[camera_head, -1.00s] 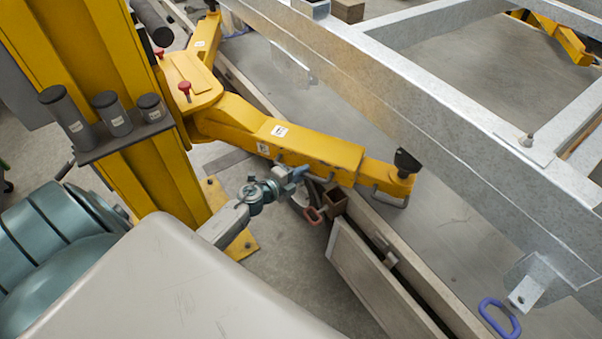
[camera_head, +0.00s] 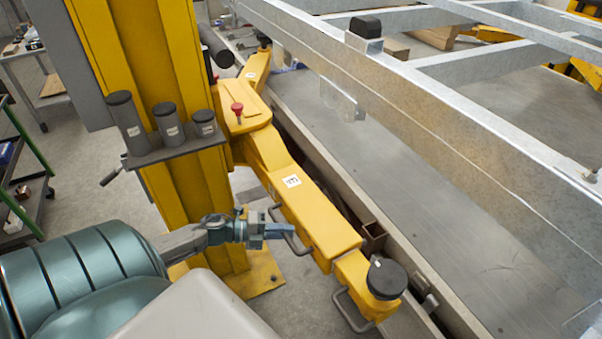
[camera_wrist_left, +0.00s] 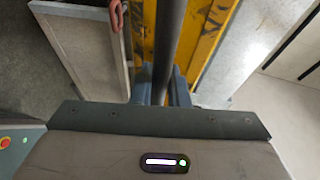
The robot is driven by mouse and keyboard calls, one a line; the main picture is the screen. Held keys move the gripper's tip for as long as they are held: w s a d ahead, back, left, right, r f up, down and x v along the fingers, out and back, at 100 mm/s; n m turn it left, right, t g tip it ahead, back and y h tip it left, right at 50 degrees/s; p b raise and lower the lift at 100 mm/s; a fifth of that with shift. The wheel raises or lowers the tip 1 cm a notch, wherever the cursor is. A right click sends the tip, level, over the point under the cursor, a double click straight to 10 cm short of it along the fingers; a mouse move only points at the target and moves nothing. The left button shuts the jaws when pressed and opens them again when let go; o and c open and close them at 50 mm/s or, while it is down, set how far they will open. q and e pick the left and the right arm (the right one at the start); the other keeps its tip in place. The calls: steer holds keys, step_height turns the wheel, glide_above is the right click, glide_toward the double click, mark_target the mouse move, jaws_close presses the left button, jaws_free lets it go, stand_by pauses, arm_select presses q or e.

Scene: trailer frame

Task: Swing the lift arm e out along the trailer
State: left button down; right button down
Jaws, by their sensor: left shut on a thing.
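The yellow lift arm (camera_head: 325,222) reaches from the yellow post toward the lower right in the head view, beside the trailer rail and roughly along it. A white label with dark marks sits on it; I cannot read it surely. A round black pad (camera_head: 387,277) tops its outer end. Grey bar handles stick out from its side. My left gripper (camera_head: 290,231) is shut on the upper handle (camera_head: 300,247) at the arm's near side. In the left wrist view the fingers (camera_wrist_left: 166,88) straddle a dark bar, with yellow metal behind. My right gripper is not in view.
The galvanised trailer frame (camera_head: 440,130) runs diagonally across the right side. The yellow post (camera_head: 135,60) carries a shelf of dark cylinders (camera_head: 168,122). Open floor shows below the arm's near side.

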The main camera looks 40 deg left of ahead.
arm_select(q)
steer(key=shift+s+a+m+g+h, duration=0.2)
steer(key=shift+s+a, duration=0.2)
steer(key=shift+s, duration=0.2)
steer(key=shift+s+a+m+g+h, duration=0.1)
steer(key=shift+s+a+m, duration=0.1)
steer(key=shift+s+a, duration=0.25)
steer(key=shift+d, duration=0.1)
steer(key=c, duration=1.4)
jaws_free()
steer(key=shift+s, duration=0.1)
steer(key=v, duration=1)
steer(key=shift+s+a+p, duration=0.2)
steer(key=shift+a+p, duration=0.1)
steer(key=shift+a, duration=0.1)
